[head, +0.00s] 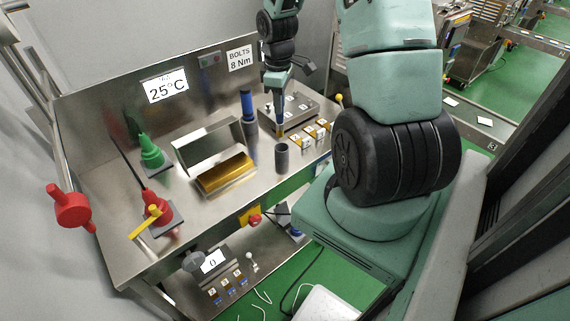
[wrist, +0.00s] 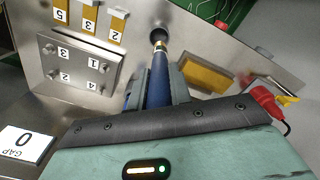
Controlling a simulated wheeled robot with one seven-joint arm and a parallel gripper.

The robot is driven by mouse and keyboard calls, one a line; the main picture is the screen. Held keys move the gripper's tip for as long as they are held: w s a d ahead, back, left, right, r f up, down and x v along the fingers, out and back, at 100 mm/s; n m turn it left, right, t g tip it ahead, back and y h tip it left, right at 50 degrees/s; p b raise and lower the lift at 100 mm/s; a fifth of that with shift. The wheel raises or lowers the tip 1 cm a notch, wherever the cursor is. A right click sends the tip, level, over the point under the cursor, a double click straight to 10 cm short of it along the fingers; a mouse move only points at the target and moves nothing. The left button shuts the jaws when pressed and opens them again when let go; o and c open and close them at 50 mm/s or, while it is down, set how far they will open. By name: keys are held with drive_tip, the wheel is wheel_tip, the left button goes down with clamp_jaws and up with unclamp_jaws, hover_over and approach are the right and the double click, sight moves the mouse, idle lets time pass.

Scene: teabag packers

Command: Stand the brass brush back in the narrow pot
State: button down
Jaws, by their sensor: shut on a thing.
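My gripper (head: 279,98) is shut on the brass brush, with its fingers on both sides of the blue handle (wrist: 157,82) in the wrist view. The brush hangs brass end (wrist: 160,47) down. In the head view the brush (head: 280,122) is roughly upright, its lower end a little above the pot in the picture. The narrow pot (head: 281,158) is a dark grey cylinder standing on the steel bench. In the wrist view the pot's dark round opening (wrist: 158,35) lies just beyond the brush tip. The tip appears outside the pot; the exact gap is hard to tell.
A blue cylinder (head: 247,106) stands behind and left of the pot. A yellow block (head: 226,174) lies left of the pot. A numbered steel block (head: 297,108) and yellow tags (head: 309,134) are to the right. Green (head: 151,153) and red (head: 157,207) fittings stand further left.

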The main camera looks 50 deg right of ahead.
hover_over(282, 135)
drive_tip(key=f, duration=0.3)
drive_tip(key=f+p, duration=0.1)
drive_tip(key=f, duration=0.1)
drive_tip(key=shift+w+d+f, duration=0.1)
drive_tip(key=shift+w+d, duration=0.25)
drive_tip(key=shift+f+p, duration=0.35)
drive_tip(key=shift+f, duration=2)
drive_tip(key=shift+f, duration=0.2)
drive_tip(key=c, duration=1.3)
unclamp_jaws()
drive_tip(key=shift+r, duration=0.1)
